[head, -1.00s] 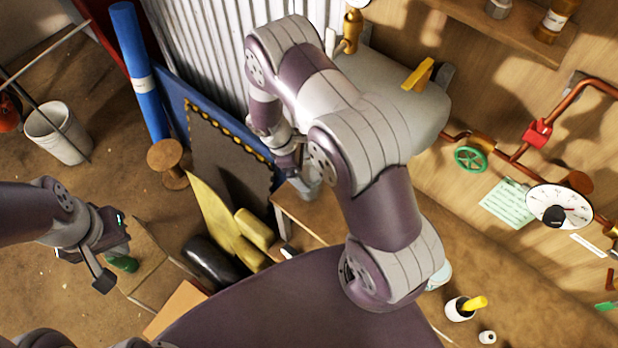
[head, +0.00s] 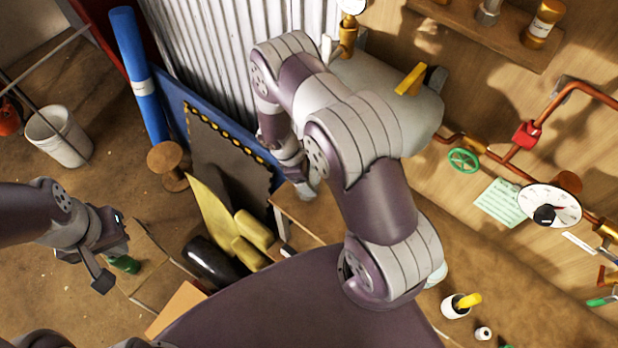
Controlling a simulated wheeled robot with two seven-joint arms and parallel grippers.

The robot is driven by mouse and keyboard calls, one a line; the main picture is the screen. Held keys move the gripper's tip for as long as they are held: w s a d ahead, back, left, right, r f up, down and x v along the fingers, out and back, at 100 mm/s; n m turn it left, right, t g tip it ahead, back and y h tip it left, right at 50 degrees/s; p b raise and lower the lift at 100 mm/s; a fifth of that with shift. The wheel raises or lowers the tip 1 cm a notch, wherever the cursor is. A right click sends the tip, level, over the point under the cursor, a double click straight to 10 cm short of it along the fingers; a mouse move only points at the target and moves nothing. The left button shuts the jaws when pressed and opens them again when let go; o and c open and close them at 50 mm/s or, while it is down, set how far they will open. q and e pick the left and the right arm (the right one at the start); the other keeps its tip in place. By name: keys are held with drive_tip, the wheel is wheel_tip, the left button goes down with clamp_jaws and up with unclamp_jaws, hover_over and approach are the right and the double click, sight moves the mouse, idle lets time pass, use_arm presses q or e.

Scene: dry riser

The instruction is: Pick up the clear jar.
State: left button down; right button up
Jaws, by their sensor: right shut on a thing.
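My right arm reaches over the left end of the workbench. My right gripper (head: 300,178) is shut on a small pale thing (head: 309,187), which looks like the clear jar. The wrist hides most of it, so its shape and whether it touches the bench are unclear.
A pale rounded thing (head: 438,275) is half hidden behind my right arm. A white cup with a yellow handle (head: 458,305) and a small white item (head: 483,333) are on the bench. Red pipes, a gauge (head: 565,208) and a grey tank (head: 425,120) line the wall.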

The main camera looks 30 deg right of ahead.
drive_tip(key=s+a+r+b, duration=0.5)
drive_tip(key=s+a+r, duration=0.2)
drive_tip(key=a+r, duration=0.35)
drive_tip(key=w+d+f+m+g+y+b, duration=0.1)
drive_tip(key=w+d+f+m+b, duration=0.4)
drive_tip(key=w, duration=0.4)
wheel_tip(320, 180, down, 2)
drive_tip(key=shift+w+d+f+m+g+y+b, duration=0.2)
drive_tip(key=shift+w+d+m+g+y+b, duration=0.1)
drive_tip(key=shift+m+y, duration=0.15)
drive_tip(key=shift+a, duration=0.1)
